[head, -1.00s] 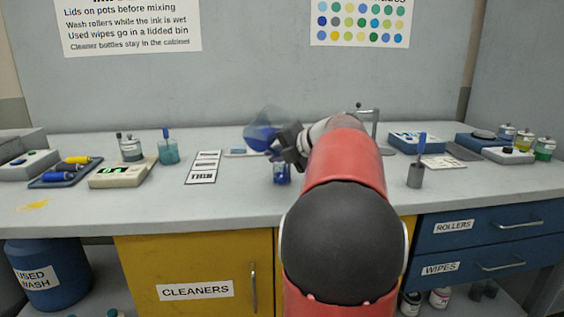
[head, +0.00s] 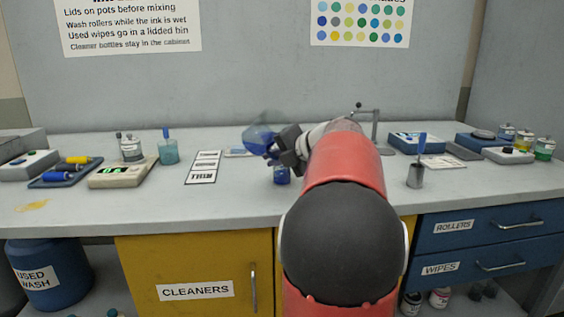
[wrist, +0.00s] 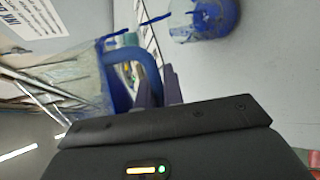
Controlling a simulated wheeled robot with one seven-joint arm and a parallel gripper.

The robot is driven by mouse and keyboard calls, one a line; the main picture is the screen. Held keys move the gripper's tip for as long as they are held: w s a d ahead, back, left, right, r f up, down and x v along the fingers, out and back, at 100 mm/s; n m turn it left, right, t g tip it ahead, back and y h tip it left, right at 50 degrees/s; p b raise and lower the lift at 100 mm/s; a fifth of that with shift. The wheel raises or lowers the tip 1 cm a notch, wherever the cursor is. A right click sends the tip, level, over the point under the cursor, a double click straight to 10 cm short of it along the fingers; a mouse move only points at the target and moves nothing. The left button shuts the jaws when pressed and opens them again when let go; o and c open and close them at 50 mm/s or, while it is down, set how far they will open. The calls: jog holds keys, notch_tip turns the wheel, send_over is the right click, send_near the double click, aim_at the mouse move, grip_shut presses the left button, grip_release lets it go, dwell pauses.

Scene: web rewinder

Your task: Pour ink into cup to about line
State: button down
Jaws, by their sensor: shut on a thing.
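My gripper (head: 276,153) is shut on the blue handle (wrist: 146,70) of a clear jug (head: 259,131) with blue ink in it. The jug is tilted, raised over the bench just above the cup. The cup (head: 282,175) is clear, stands upright on the bench below and holds blue ink. In the wrist view the jug (wrist: 86,75) fills the left and the cup (wrist: 206,18) is at the top, cut off by the frame. A thin blue streak (wrist: 155,19) between them looks like running ink. The cup's line and exact ink level cannot be made out.
A label card (head: 203,167) lies left of the cup. A scale (head: 122,173) and a teal pot with a brush (head: 168,151) stand farther left. A grey pot with a brush (head: 416,176) stands right of my arm. The bench front near the cup is clear.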

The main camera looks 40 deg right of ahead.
jog(key=shift+f, duration=0.4)
dwell(0.6)
jog(key=r, duration=0.1)
jog(key=d+n+h+b, duration=0.1)
jog(key=r+n+b, duration=0.1)
jog(key=shift+w+d+r+t, duration=0.2)
jog(key=shift+d+r+t, duration=0.1)
jog(key=shift+t, duration=0.1)
jog(key=shift+b, duration=0.3)
dwell(0.3)
jog(key=h+b, duration=0.1)
jog(key=b, duration=0.1)
jog(key=d+n+b, duration=0.1)
jog(key=b, duration=0.1)
jog(key=shift+w+d+n+t+h, duration=0.2)
jog(key=shift+w+n+t+h, duration=0.1)
jog(key=shift+t+h, duration=0.1)
